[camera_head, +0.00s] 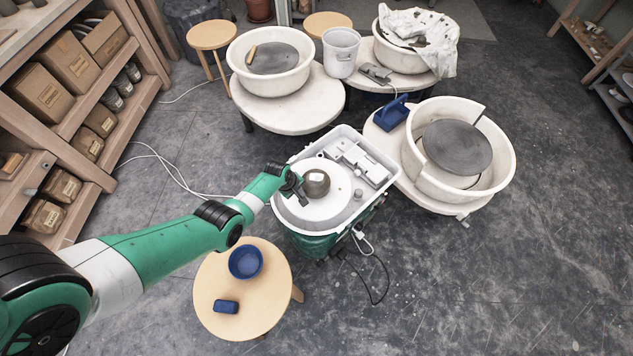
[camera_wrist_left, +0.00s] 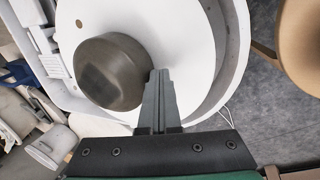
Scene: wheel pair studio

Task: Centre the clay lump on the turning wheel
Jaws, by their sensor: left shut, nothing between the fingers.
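The clay lump (camera_head: 316,183) is a dark grey-brown, squat round piece on the white wheel head (camera_head: 318,212) of the middle wheel. In the head view it sits near the middle of the disc, slightly toward the back. It also shows in the left wrist view (camera_wrist_left: 108,72), with a darker flat patch on it. My left gripper (camera_head: 301,187) is at the lump's left side, low over the disc. In the left wrist view its fingers (camera_wrist_left: 161,74) are shut together and empty, their tips right beside the lump's edge. I cannot tell whether they touch it. My right gripper is not in view.
A pale splash pan (camera_head: 291,161) surrounds the wheel head. A stool (camera_head: 215,322) with a blue bowl (camera_head: 246,262) and blue block (camera_head: 226,306) stands in front. Other wheels stand behind and right (camera_head: 457,148). Cables (camera_head: 372,285) lie on the floor. Shelves (camera_head: 80,115) line the left.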

